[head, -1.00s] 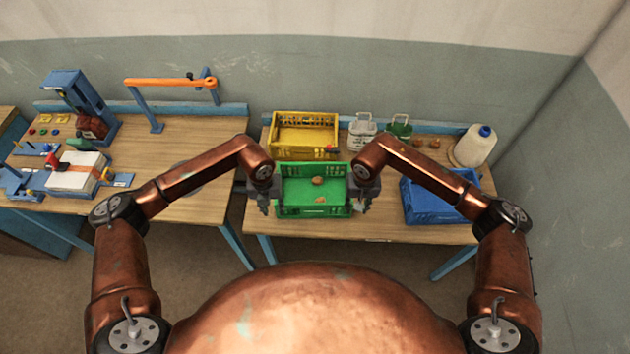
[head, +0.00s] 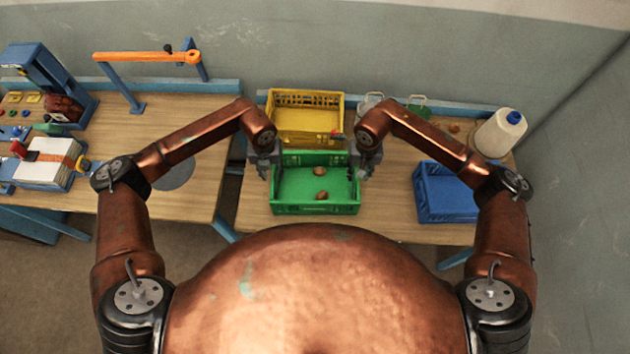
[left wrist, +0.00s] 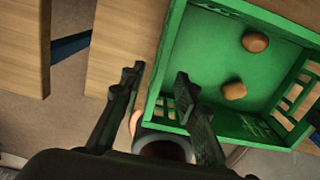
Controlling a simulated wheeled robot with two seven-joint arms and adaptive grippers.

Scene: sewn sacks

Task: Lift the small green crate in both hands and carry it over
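The small green crate (head: 316,209) stands upright on the right-hand table, with two round brown things (head: 320,171) inside. It also shows in the left wrist view (left wrist: 205,60). My left gripper (head: 264,172) is at the crate's left side, towards its far end. In the left wrist view its two fingers (left wrist: 157,80) are apart, one outside the crate wall and one on the inner side; I see no clear contact. My right gripper (head: 364,170) is at the right side of the crate, its fingers too small to read.
A yellow crate (head: 306,139) stands close behind the green one. A blue crate (head: 446,208) is to the right. A white bottle (head: 499,135) stands at the back right. The left table (head: 130,190) holds tools and has clear wood near its right end, across a gap.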

